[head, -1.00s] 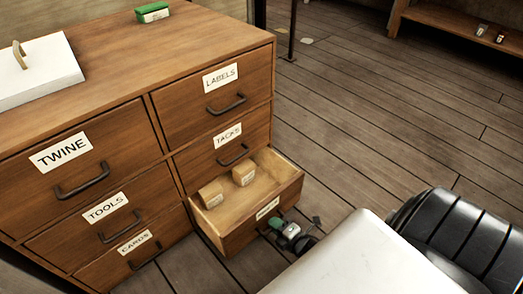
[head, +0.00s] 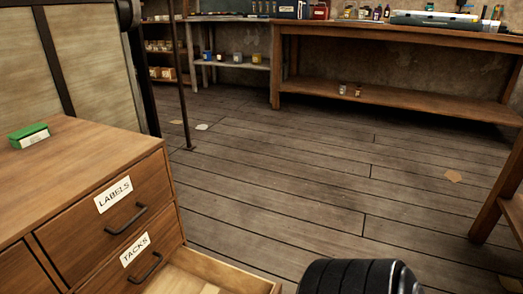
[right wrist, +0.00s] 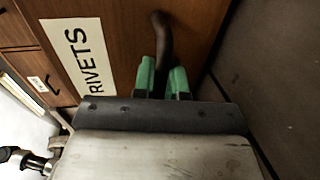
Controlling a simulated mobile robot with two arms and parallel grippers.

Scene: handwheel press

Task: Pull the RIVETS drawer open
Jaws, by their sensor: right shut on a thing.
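The RIVETS drawer's front (right wrist: 120,25), with its white label (right wrist: 85,55), fills much of the right wrist view. In the head view the open drawer's wooden rim (head: 235,272) shows at the bottom, pulled out below the TACKS drawer (head: 140,250); its front is out of frame there. My right gripper (right wrist: 164,75) has green fingers on either side of the dark drawer handle (right wrist: 162,40) and is shut on it. My left gripper is in no current view.
The LABELS drawer (head: 115,195) above is shut. A green box (head: 29,135) lies on the cabinet top (head: 75,165). A wooden bench (head: 400,95) stands at the back, and a thin dark post (head: 182,90) rises behind the cabinet.

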